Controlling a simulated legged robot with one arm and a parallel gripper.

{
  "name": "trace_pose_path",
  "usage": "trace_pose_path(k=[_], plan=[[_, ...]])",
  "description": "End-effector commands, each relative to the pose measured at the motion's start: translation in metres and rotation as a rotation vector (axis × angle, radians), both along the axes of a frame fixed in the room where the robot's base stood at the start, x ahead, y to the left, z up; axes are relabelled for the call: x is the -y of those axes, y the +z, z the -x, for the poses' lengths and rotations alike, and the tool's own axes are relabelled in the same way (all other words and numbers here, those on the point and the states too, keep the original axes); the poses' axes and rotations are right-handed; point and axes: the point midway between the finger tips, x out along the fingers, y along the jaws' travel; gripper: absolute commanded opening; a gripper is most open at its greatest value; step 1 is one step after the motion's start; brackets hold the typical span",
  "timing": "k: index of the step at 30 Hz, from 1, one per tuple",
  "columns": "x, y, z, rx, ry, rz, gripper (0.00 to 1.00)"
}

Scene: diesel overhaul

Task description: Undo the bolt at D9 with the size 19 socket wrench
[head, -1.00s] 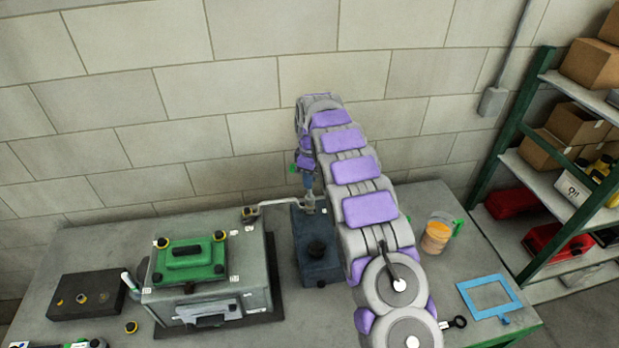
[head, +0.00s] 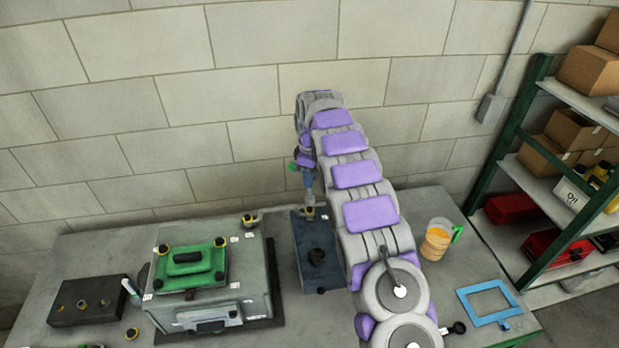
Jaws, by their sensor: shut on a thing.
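My gripper (head: 304,164), at the end of my raised purple and grey arm, is shut on a tool that looks like the socket wrench (head: 309,184). Green shows beside the jaws and a blue-grey shaft points down. The wrench's lower end is at a yellow-collared bolt (head: 310,213) by the far end of a dark block (head: 306,279). I cannot tell whether the socket is seated on it. Another yellow-collared bolt (head: 249,220) is at the far right corner of the grey engine housing (head: 257,281). The D9 and size marks are too small to read.
A green cover (head: 205,262) tops the housing. A dark bolt tray (head: 61,311) stands left. A jug of orange liquid (head: 437,240) and a blue frame (head: 465,300) lie right of my arm. A wall stands behind; a shelf (head: 545,170) is at right.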

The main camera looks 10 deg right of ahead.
Motion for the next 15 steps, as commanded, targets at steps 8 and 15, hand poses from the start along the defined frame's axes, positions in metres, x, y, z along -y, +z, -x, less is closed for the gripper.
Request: trace_pose_path(k=[8, 15], plan=[[0.0, 0.01, -0.001, 0.004, 0.0, 0.0, 0.0], [0.0, 0.043, -0.001, 0.004, 0.0, 0.0, 0.0]])
